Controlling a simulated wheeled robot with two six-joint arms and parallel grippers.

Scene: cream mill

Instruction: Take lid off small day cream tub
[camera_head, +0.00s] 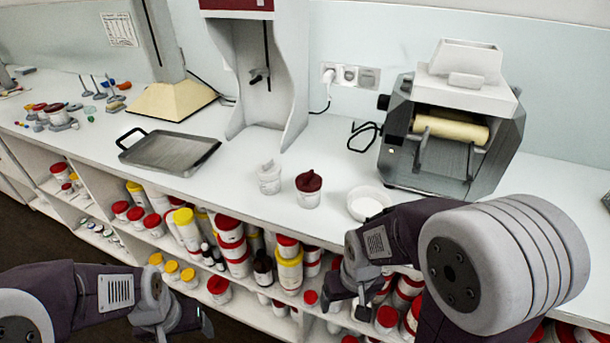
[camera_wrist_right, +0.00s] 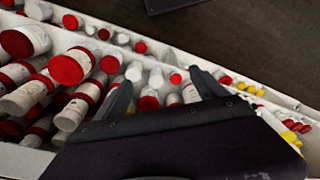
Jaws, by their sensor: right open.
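A small white tub with a dark red lid (camera_head: 308,188) stands upright on the counter in the head view, its lid on. A small white tub with a whitish top (camera_head: 268,177) stands just left of it. I cannot read which is the day cream. My right gripper (camera_head: 346,306) is open and empty, in front of and below the counter edge, apart from both tubs. Its two fingers also show in the right wrist view (camera_wrist_right: 165,88), over shelves of tubs. My left gripper (camera_head: 190,325) is low at the bottom left; its jaws are unclear.
A white bowl (camera_head: 366,207) stands right of the tubs, near my right arm. A roller mill (camera_head: 455,130) is behind it. A metal tray (camera_head: 168,152) lies to the left. Shelves below the counter hold many red- and yellow-lidded containers (camera_head: 289,270). Counter around the tubs is mostly clear.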

